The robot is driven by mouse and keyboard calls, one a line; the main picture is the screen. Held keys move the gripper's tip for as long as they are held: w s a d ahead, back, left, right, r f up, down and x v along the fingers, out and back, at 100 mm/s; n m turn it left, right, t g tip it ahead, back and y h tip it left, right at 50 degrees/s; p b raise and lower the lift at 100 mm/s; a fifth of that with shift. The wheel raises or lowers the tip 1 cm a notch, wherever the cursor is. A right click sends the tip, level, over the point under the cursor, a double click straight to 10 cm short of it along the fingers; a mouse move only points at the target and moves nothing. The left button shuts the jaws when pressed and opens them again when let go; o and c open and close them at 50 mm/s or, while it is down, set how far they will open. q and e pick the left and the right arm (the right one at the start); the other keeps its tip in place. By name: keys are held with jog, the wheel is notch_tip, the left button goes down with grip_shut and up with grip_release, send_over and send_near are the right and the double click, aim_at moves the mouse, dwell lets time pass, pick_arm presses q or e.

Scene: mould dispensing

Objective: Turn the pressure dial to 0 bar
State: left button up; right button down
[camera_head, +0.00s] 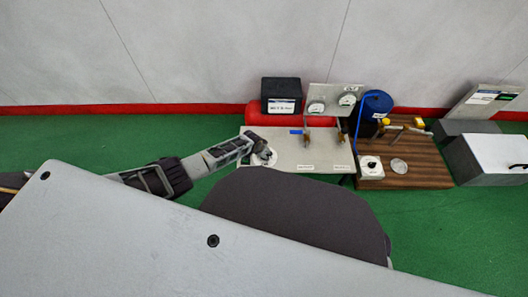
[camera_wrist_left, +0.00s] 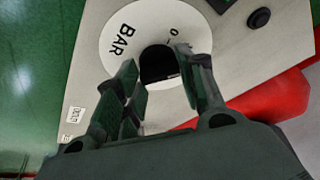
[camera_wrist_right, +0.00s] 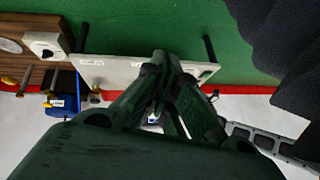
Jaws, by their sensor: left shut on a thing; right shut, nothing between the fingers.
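The pressure dial is a white disc marked BAR and 0 with a black knob (camera_wrist_left: 158,62) at its middle. In the left wrist view my left gripper (camera_wrist_left: 157,72) is shut on the knob, one finger on each side. In the head view the dial (camera_head: 266,157) lies on the left end of a pale panel (camera_head: 305,153), and my left gripper (camera_head: 246,146) covers part of it. The knob's exact pointing is hard to read. My right gripper (camera_wrist_right: 168,62) is shut and empty in its wrist view, with the panel (camera_wrist_right: 115,76) behind it.
Two gauges on an upright plate (camera_head: 333,90), a black box (camera_head: 281,92) and a red cylinder (camera_head: 257,112) stand behind the panel. A wooden board (camera_head: 425,170) with small parts, a blue drum (camera_head: 377,103) and a grey case (camera_head: 488,160) are at the right.

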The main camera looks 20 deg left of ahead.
pick_arm(q)
jog(key=n+y+p, duration=0.1)
jog(key=n, duration=0.1)
jog(key=shift+s+d+n, duration=0.1)
jog(key=shift+n, duration=0.2)
jog(key=shift+n+p, duration=0.5)
jog(key=shift+n, duration=0.1)
jog(key=shift+d+n+y, duration=0.1)
jog(key=shift+n+y, duration=0.3)
jog(key=shift+n, duration=0.2)
jog(key=shift+f+n+y, duration=0.1)
jog(key=shift+n+y, duration=0.3)
jog(key=shift+n, duration=0.5)
jog(key=shift+n+y, duration=0.3)
jog(key=shift+n, duration=0.5)
jog(key=shift+n+b, duration=0.35)
jog(key=shift+n, duration=0.35)
pick_arm(e)
jog(key=shift+d+r+g, duration=0.15)
jog(key=shift+d+r, duration=0.1)
jog(key=shift+r, duration=0.55)
jog(key=shift+d+r+g, duration=0.15)
jog(key=shift+d+r, duration=0.05)
jog(key=shift+r, duration=0.55)
jog(key=shift+r, duration=0.1)
pick_arm(q)
jog(key=o, duration=1)
